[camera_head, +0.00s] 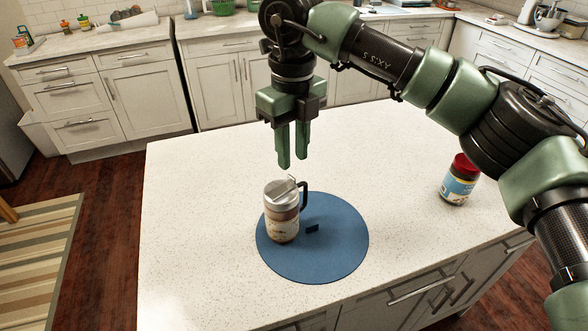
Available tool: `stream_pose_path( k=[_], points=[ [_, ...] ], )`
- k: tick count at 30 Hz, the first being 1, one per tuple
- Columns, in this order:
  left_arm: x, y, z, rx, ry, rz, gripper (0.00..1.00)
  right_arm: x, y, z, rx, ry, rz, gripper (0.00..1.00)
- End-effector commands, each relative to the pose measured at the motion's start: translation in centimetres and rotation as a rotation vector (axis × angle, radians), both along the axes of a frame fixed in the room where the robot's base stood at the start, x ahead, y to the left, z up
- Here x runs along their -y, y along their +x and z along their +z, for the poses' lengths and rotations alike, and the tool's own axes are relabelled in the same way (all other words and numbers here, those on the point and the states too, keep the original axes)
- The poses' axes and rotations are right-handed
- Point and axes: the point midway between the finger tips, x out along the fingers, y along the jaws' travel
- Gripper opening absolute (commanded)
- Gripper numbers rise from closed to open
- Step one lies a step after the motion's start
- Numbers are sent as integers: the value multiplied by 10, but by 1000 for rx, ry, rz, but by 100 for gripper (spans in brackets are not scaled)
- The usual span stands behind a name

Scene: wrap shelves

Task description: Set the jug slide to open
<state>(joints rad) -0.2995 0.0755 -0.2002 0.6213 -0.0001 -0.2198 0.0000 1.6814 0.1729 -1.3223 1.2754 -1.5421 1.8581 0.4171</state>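The jug (282,222) stands upright on the round blue mat (335,250). It has a silver lid (281,194), a patterned body and a dark handle (304,196) on its right side. A small light piece sticks up at the lid's rear right edge; the slide's setting is too small to tell. My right gripper (293,162) points down above and just behind the jug, apart from it. Its two fingers show a narrow gap with nothing between them. My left gripper is not in view.
A small dark block (312,229) lies on the mat right of the jug. A jar with a red lid (459,180) stands at the counter's right. The white speckled counter (195,230) is clear at left. Kitchen cabinets line the back.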

Motion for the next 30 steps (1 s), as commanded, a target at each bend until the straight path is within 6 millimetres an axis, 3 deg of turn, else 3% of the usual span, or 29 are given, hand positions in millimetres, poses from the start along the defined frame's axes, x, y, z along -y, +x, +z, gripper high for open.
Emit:
stream_pose_path(
  k=[3, 9, 19, 20, 22, 23, 30],
  points=[
    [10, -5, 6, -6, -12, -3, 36, 0, 0, -20, -3, -1, 2, 27],
    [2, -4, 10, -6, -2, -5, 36, 0, 0, -43, -1, 1, 2, 27],
    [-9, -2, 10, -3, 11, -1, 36, 0, 0, -49, 1, 1, 2, 27],
    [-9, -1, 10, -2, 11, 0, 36, 0, 0, -49, 1, 1, 2, 24],
    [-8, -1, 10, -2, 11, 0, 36, 0, 0, -49, 1, 1, 2, 5],
    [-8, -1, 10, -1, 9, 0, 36, 0, 0, -49, 1, 1, 2, 0],
    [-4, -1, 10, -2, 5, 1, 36, 0, 0, -49, 1, 1, 2, 0]
  ],
)
